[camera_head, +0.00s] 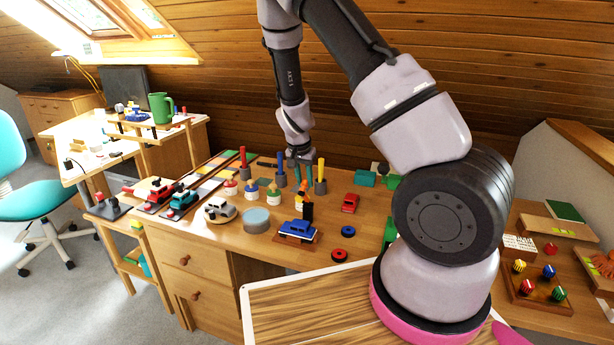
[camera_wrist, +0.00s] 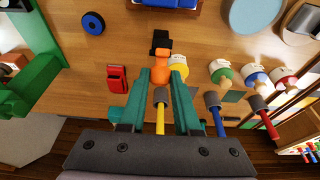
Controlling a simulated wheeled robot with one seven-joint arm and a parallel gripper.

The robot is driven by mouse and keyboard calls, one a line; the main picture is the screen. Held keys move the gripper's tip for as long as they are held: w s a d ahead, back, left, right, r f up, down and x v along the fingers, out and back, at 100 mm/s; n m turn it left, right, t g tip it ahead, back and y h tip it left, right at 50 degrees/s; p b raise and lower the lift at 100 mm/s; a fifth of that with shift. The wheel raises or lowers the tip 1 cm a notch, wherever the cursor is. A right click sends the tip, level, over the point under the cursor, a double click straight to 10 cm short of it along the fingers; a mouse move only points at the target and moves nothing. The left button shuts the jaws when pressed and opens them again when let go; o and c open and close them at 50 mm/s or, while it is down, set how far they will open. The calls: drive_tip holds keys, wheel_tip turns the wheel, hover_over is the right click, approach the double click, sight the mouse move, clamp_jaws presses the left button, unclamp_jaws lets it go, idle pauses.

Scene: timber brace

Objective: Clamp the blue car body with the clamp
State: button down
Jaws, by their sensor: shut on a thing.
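The blue car body (camera_head: 298,228) sits on a small brown block at the front of the workbench. In the wrist view only part of the blue car body (camera_wrist: 172,3) shows at the top edge. The clamp (camera_head: 307,212) is orange and black and shows just behind the car. My gripper (camera_wrist: 161,74) has teal fingers shut on the orange part of the clamp (camera_wrist: 161,60), whose black end points toward the car. In the head view my gripper (camera_head: 304,182) is small and above the bench. I cannot tell whether the clamp touches the car.
Brushes in grey holders (camera_head: 320,186) and paint pots (camera_head: 252,188) stand close around my gripper.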

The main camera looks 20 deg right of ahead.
drive_tip(key=shift+s+a+f, duration=0.3)
drive_tip(key=shift+s+a, duration=0.1)
drive_tip(key=shift+s, duration=0.15)
drive_tip(key=shift+s+a+f, duration=0.3)
drive_tip(key=shift+s+a, duration=0.05)
drive_tip(key=shift+s, duration=0.2)
drive_tip(key=shift+s+a+f, duration=0.75)
drive_tip(key=shift+s+f, duration=0.2)
drive_tip(key=shift+s, duration=0.1)
drive_tip(key=c, duration=0.6)
unclamp_jaws()
drive_tip(key=shift+w, duration=0.1)
drive_tip(key=shift+r, duration=0.25)
drive_tip(key=v, duration=1)
drive_tip(key=shift+r, duration=0.2)
